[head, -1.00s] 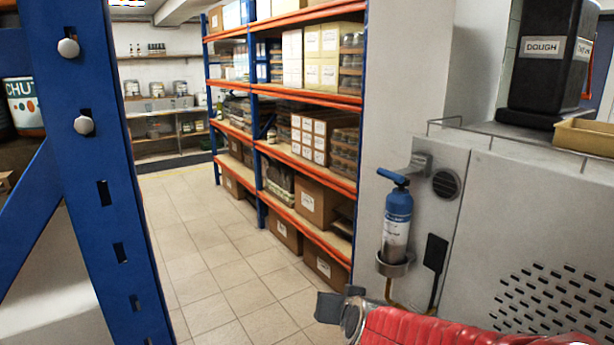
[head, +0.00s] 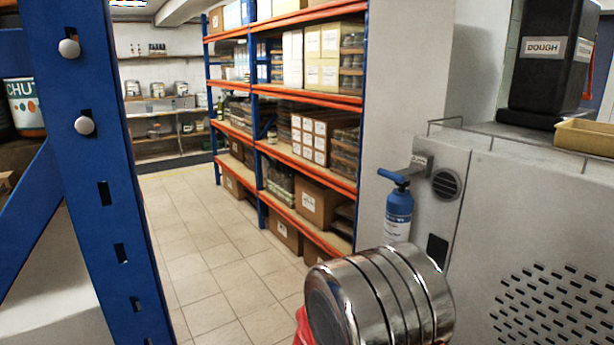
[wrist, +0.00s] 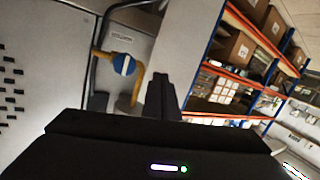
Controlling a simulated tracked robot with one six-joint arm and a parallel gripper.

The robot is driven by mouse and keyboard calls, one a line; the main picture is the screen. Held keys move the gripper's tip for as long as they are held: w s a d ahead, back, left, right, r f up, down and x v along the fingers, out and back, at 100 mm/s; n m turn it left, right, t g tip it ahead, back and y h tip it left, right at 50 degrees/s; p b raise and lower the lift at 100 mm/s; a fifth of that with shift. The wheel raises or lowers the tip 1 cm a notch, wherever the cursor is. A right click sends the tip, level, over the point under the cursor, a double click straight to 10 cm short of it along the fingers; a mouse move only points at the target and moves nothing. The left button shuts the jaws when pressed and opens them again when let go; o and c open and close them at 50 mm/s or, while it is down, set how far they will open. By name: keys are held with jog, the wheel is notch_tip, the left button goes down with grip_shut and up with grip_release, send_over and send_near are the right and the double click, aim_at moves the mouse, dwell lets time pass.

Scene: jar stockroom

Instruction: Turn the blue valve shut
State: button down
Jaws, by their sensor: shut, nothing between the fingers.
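The blue valve (wrist: 123,64) shows in the wrist view, left of centre. It is a round blue knob with a white bar across it, set at a yellow pipe (wrist: 138,88) on a grey panel. My gripper (wrist: 163,80) is shut and empty, its dark fingers pointing up the picture, to the right of the valve. The valve and fingers look apart; how far in depth I cannot tell. In the head view, my shiny arm link covers the lower middle, and neither valve nor fingers can be seen there.
A blue-topped bottle (head: 398,215) hangs on the side of the grey cabinet (head: 510,220). A dark container labelled DOUGH (head: 545,60) stands on top. Blue-and-orange shelving (head: 300,165) lies beyond, and a blue post (head: 95,170) stands at left. The tiled floor (head: 205,255) between is clear.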

jog(key=s+d+f+n+h, duration=0.1)
jog(key=s+f+h, duration=0.2)
jog(key=s+h, duration=0.3)
jog(key=shift+s+d+f+h, duration=0.2)
jog(key=shift+s+h, duration=0.1)
jog(key=shift+s, duration=0.5)
jog(key=shift+w+d, duration=0.1)
jog(key=shift+d, duration=0.05)
jog(key=f+x, duration=0.1)
jog(key=x, duration=0.5)
jog(key=shift+d, duration=0.55)
jog(key=shift+w+a, duration=0.15)
jog(key=shift+w+a+f, duration=0.35)
jog(key=shift+w+f, duration=0.1)
jog(key=shift+w, duration=0.1)
dwell(0.4)
jog(key=shift+w+a+f, duration=0.1)
jog(key=shift+w+a, duration=0.2)
jog(key=shift+w, duration=0.1)
dwell(0.5)
